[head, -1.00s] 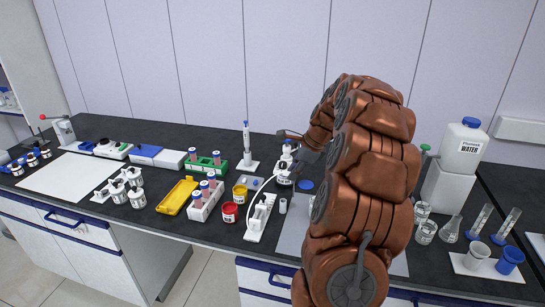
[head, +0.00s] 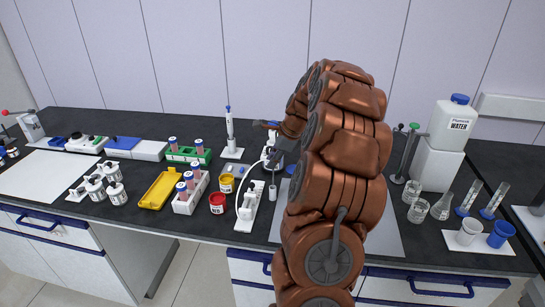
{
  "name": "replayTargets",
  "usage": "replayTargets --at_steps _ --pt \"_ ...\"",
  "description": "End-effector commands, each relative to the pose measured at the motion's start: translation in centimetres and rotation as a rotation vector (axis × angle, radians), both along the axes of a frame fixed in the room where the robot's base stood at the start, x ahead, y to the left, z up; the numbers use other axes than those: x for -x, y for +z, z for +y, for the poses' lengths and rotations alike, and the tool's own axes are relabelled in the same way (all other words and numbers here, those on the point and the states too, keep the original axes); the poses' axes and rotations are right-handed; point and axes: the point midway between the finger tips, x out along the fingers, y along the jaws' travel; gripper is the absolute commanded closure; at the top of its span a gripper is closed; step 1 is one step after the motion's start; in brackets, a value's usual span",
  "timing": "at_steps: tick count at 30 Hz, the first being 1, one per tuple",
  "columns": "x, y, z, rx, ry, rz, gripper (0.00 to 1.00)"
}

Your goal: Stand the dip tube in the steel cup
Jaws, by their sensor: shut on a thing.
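The small grey steel cup (head: 272,193) stands on the dark bench, just left of my arm and right of the white pump-like device. My gripper (head: 272,126) is above and behind the cup, small and partly hidden by my arm, and is shut on the dip tube. A thin dark upright line, apparently the dip tube (head: 273,177), shows directly above the cup mouth. I cannot tell whether its lower end is inside the cup or only in line with it. The tube's upper part blends into the labelled white bottle behind.
The white device (head: 248,206) with a curved white hose stands close left of the cup, with red (head: 217,203) and yellow (head: 227,183) jars beyond. A pipette stand (head: 231,140) is behind. Glassware (head: 417,211) and a water container (head: 452,125) are at right. A grey mat (head: 384,228) lies under my arm.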

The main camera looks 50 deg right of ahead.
Motion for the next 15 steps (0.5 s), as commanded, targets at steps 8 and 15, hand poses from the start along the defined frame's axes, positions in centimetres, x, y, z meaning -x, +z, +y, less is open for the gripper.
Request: replayTargets --at_steps 8,15 --pt "0.0 -2.4 0.1 -0.002 0.001 0.001 1.00" --pt "-0.1 -4.2 0.1 -0.001 0.001 0.000 1.00"
